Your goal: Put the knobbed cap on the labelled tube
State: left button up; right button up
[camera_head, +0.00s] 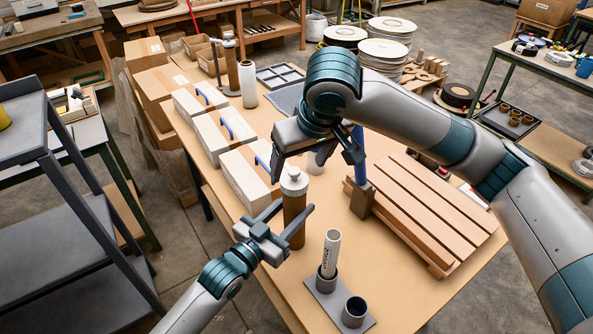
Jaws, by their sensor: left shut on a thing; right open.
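The knobbed cap (293,181) is grey with a small knob and sits on top of an upright brown tube (294,222). My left gripper (301,222) is shut on the brown tube below the cap. My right gripper (314,168) is open and empty, above and slightly right of the cap. The labelled tube (329,254) is white with dark lettering and an open top. It stands upright in one socket of a grey two-socket holder (326,300) at the table's near side. The other socket (355,311) looks empty.
A slatted wooden pallet (425,215) lies to the right, with a blue post (359,165) at its left edge. White boxes with blue handles (224,130) line the left side. Bare tabletop (235,200) shows left of the brown tube.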

jog(key=v, duration=0.6)
jog(key=shift+r, duration=0.2)
pick_arm(q)
jog(key=o, duration=1.6)
jog(key=b+v, duration=0.5)
jog(key=v, duration=1.2)
jog(key=shift+a, duration=0.2)
pick_arm(e)
notch_tip(320, 180, down, 5)
jog(key=shift+f, duration=0.15)
